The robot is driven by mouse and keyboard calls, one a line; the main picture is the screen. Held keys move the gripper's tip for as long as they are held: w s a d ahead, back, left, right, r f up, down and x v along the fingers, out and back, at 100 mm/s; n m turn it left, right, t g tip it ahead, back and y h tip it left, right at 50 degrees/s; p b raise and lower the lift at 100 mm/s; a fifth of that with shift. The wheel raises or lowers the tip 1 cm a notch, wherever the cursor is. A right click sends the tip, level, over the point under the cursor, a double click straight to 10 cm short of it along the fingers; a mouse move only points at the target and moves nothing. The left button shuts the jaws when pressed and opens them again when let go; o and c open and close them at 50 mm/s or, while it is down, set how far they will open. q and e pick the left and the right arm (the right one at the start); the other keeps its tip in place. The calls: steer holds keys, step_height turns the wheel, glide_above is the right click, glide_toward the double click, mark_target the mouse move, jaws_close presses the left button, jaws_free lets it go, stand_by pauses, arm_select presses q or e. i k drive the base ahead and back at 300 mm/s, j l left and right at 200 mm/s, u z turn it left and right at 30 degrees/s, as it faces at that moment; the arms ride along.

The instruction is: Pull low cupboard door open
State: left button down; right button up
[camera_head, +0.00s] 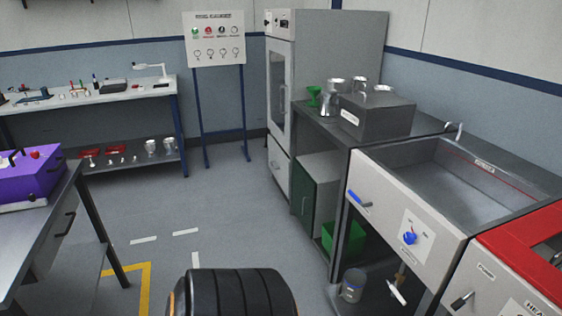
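The low cupboard (322,172) is a grey box under the steel counter, right of the tall white cabinet. A small pale handle (304,206) shows on the door. Neither of my grippers is in view. A black ribbed part of my own body shows at the bottom edge, well apart from the cupboard.
A sink unit (372,203) and a red-topped unit (500,250) stand at the right. A green bin (343,240) sits below the counter. A table with a purple box (28,178) stands at the left. The grey floor (215,215) before the cupboard is clear.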

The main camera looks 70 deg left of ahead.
mark_target(304, 187)
steer(key=u, duration=2.25)
steer(key=i+j+z, duration=0.25)
steer(key=i+j, duration=1.3)
